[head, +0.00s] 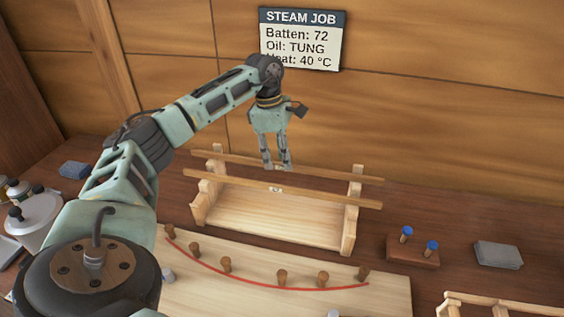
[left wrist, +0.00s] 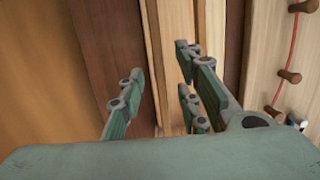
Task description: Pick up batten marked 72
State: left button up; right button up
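Two long thin wooden battens lie across a wooden rack (head: 285,213) in the head view: a back batten (head: 325,172) and a front batten (head: 225,178). A small pale mark shows near the middle of the front one, too small to read. My left gripper (head: 277,168) points down over the rack, its fingertips in line with the back batten. In the left wrist view the gripper (left wrist: 160,75) is open, with a strip of pale wood (left wrist: 168,50) showing between the fingers. I cannot tell whether they touch it. My right gripper is not in view.
A wall sign (head: 302,38) reads Batten 72, Oil TUNG, 40 °C. In front of the rack lies a board (head: 235,285) with several pegs and a red curve. A block with blue-topped pegs (head: 412,250) and a grey block (head: 498,255) stand right.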

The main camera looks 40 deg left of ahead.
pick_arm(q)
jog(key=shift+w+d+f, duration=0.1)
jog(key=shift+w+f, duration=0.05)
jog(key=shift+f, duration=0.7)
grip_shut()
